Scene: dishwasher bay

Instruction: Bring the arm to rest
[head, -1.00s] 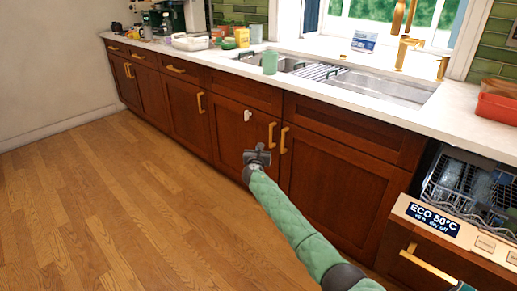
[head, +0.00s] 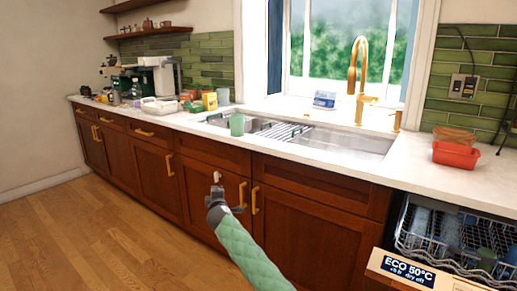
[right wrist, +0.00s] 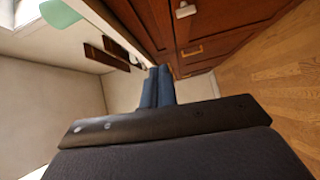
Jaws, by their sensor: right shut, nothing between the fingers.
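My right arm, in a green quilted sleeve, comes in from the bottom of the head view. Its dark right gripper (head: 217,191) is in front of the wooden cabinet doors below the sink, just under a small white fitting (head: 217,177) in the picture. In the right wrist view, the two blue-grey fingers (right wrist: 158,88) lie together, shut and empty. The white fitting (right wrist: 185,10) shows at the top there, apart from the fingers. My left gripper is not in view.
The white counter (head: 330,160) holds a sink (head: 345,142), a green cup (head: 237,125) and a red container (head: 456,155). The dishwasher (head: 400,268) at lower right has its rack (head: 455,240) showing. Gold cabinet handles (head: 255,200) stick out. The wooden floor (head: 90,245) at left is clear.

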